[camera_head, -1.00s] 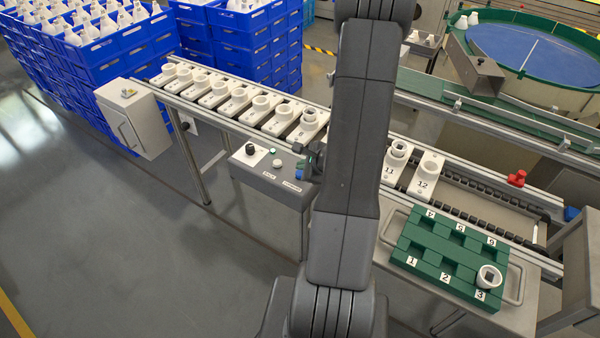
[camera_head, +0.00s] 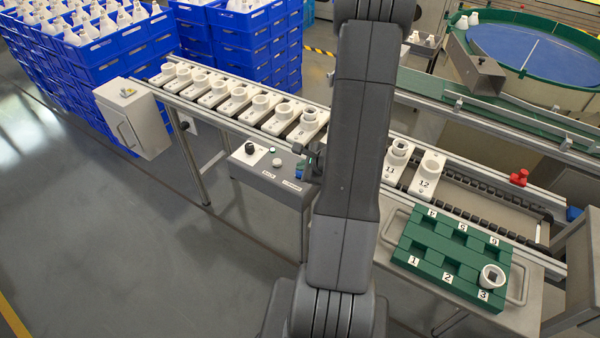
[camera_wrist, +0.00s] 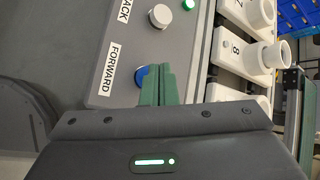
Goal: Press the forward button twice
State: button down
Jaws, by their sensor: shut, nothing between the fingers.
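The grey control box (camera_head: 265,183) stands at the front of the conveyor. In the wrist view, its blue button (camera_wrist: 141,76) sits beside the FORWARD label (camera_wrist: 112,69). My gripper (camera_wrist: 158,70) has its green fingers shut together with nothing between them. The fingertips are at the blue button and cover its right part. I cannot tell whether they touch it or whether it is pressed in. A white button (camera_wrist: 160,16) is beside the partly cut-off BACK label (camera_wrist: 122,10). In the head view, my gripper (camera_head: 308,172) is over the right end of the box, partly hidden by my arm.
The conveyor (camera_head: 335,133) carries a row of white holders, including holder 11 (camera_head: 391,171) and holder 12 (camera_head: 423,185). A green numbered tray (camera_head: 430,262) holds a white ring piece (camera_head: 492,276) at slot 3. A black knob (camera_head: 250,149) is on the box's left. Blue crates (camera_head: 115,60) stand behind.

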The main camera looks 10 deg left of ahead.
jog(key=shift+f+b, duration=0.5)
jog(key=shift+b, duration=0.15)
dwell(0.6)
jog(key=shift+r, duration=0.1)
jog(key=shift+r+p, duration=0.6)
jog(key=shift+r, duration=0.25)
jog(key=shift+r+p, duration=1.85)
jog(key=shift+r, duration=0.65)
jog(key=shift+f, duration=0.1)
